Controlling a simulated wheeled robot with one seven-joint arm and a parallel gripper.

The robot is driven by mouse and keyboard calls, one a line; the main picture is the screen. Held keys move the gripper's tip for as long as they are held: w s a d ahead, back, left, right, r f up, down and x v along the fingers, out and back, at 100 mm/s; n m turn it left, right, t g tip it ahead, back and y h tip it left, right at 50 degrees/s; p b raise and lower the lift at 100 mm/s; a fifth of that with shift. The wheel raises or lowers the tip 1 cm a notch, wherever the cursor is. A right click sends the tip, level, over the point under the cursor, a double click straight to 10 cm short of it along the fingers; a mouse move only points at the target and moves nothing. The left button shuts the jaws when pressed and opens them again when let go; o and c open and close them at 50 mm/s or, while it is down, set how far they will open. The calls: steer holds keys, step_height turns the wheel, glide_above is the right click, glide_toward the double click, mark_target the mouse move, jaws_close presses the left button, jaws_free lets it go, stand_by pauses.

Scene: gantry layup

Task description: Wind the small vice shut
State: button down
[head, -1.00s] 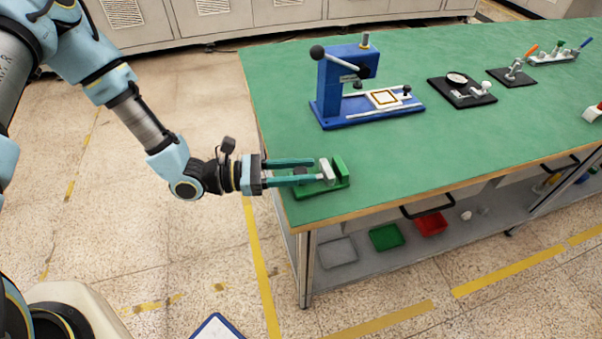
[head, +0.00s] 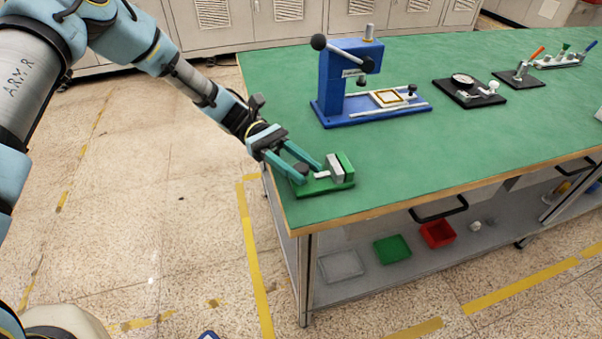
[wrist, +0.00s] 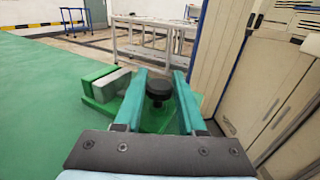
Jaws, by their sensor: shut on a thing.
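The small vice has a green base (head: 328,187), a grey jaw (head: 334,168) and a green end block (head: 346,163), and stands on the near left corner of the green bench. In the wrist view the grey jaw (wrist: 110,84) is close beside the green block (wrist: 98,74); I cannot tell if they touch. My gripper (head: 311,173) reaches down from the upper left at the vice's screw end. Its teal fingers are shut on the dark round knob (wrist: 158,88), which shows between them in the wrist view. The fingers partly hide the screw.
A blue press (head: 345,85) stands behind the vice. A black-based dial fixture (head: 468,90) and other small fixtures are farther right. The bench between the vice and the right side is clear. Trays and a black drawer handle (head: 438,212) are below the top.

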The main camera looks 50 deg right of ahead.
steer(key=shift+m+t+y+b, duration=0.5)
steer(key=shift+m+y, duration=0.6)
steer(key=shift+y, duration=0.6)
steer(key=shift+r, duration=0.1)
steer(key=c, duration=0.5)
jaws_free()
steer(key=b+v, duration=0.1)
steer(key=v, duration=0.4)
steer(key=b+v, duration=0.2)
steer(key=v, duration=0.3)
steer(key=shift+d+f, duration=0.1)
steer(key=shift+f, duration=0.15)
steer(key=shift+w+d+r, duration=0.1)
steer(key=shift+w, duration=0.25)
